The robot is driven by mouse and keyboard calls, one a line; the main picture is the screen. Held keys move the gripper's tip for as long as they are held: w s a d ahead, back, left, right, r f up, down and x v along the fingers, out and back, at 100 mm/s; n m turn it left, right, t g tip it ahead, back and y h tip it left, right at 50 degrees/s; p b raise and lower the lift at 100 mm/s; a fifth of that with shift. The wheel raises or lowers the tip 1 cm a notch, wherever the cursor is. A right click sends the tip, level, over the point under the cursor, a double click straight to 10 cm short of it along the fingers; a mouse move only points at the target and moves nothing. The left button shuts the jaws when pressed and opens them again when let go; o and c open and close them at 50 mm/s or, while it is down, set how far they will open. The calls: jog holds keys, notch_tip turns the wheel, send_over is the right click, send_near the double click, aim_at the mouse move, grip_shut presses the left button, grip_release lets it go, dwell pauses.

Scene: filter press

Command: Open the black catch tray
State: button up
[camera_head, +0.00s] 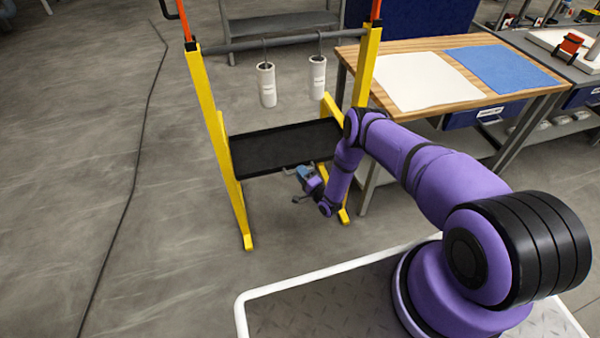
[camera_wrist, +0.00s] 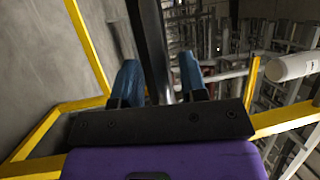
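The black catch tray (camera_head: 280,146) hangs level between the yellow posts in the head view. A small light handle shows at its front edge, partly hidden by my gripper (camera_head: 306,176). My gripper is at the tray's front right side. In the wrist view, the two blue fingers of my gripper (camera_wrist: 160,78) stand apart. A long dark bar (camera_wrist: 150,38), apparently part of the tray, runs between them. A narrow gap shows beside the right finger; I cannot tell whether the left one touches.
Yellow posts (camera_head: 213,130) flank the tray. Two white cylinders (camera_head: 266,84) hang from the crossbar above it. A wooden workbench (camera_head: 445,75) with white and blue sheets stands at the right.

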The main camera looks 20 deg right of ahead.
jog(key=v, duration=1)
